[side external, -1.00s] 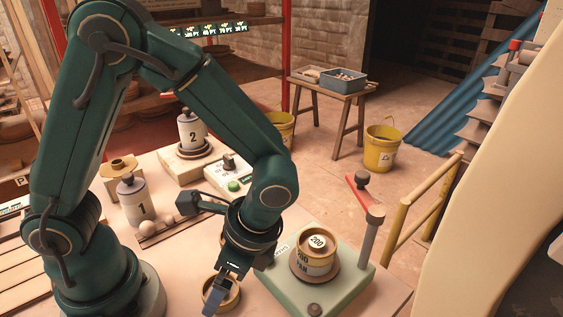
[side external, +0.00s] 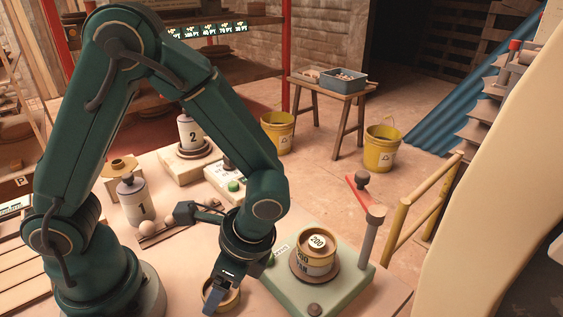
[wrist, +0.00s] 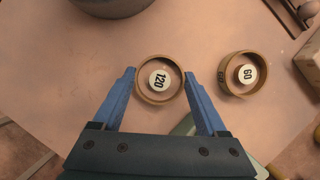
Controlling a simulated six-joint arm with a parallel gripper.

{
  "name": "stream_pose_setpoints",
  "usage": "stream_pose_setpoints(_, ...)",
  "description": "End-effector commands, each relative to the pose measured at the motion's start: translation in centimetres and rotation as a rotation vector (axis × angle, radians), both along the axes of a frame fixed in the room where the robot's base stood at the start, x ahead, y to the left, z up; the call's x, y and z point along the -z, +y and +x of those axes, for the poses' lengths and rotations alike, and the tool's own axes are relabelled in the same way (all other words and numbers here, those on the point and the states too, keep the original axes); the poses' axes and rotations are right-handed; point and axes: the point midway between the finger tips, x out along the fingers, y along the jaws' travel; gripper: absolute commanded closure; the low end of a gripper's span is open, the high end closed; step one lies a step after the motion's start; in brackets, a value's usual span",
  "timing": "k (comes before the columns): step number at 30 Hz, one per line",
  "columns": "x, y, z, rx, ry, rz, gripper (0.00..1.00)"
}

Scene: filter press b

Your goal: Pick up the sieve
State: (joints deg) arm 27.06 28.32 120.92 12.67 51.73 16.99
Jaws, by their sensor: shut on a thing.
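The sieve is a shallow brown ring with a white round label reading 120 (wrist: 158,80). In the wrist view it sits between the two blue fingers of my gripper (wrist: 158,76), which is shut on its sides. In the side view my gripper (side external: 218,293) is down at this brown ring (side external: 233,298), near the front edge of the table, and hides part of it. I cannot tell whether the ring is clear of the table top. A similar ring labelled 60 (wrist: 243,74) lies to its right in the wrist view.
A green stand (side external: 345,290) bearing a stacked pan labelled 200 (side external: 317,262) is close on the right. Bottle 1 (side external: 134,204) and bottle 2 (side external: 190,133) stand farther back. A box with a green button (side external: 233,187) is behind my wrist.

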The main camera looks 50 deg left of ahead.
Motion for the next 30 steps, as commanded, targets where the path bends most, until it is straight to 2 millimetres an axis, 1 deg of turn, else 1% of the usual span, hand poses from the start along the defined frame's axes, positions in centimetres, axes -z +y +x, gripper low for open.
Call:
stream_pose_setpoints(5,-0.8,0.0,0.1,-0.001,-0.003,-0.002,0.86)
stream_pose_setpoints(7,-1.5,0.0,0.1,0.0,-0.004,-0.002,0.86)
stream_pose_setpoints(10,-3.0,-0.1,0.1,0.001,-0.007,-0.002,0.86)
stream_pose_setpoints(12,-4.4,0.0,0.1,-0.002,-0.008,-0.004,0.86)
stream_pose_setpoints(14,-5.0,1.5,0.0,-0.009,-0.005,-0.003,0.86)
stream_pose_setpoints(21,-7.9,6.5,-0.3,-0.011,-0.006,-0.001,0.86)
stream_pose_setpoints(24,-8.9,8.3,-0.4,-0.01,-0.005,0.0,0.86)
stream_pose_setpoints(30,-10.3,10.6,-0.5,-0.006,-0.002,0.001,0.86)
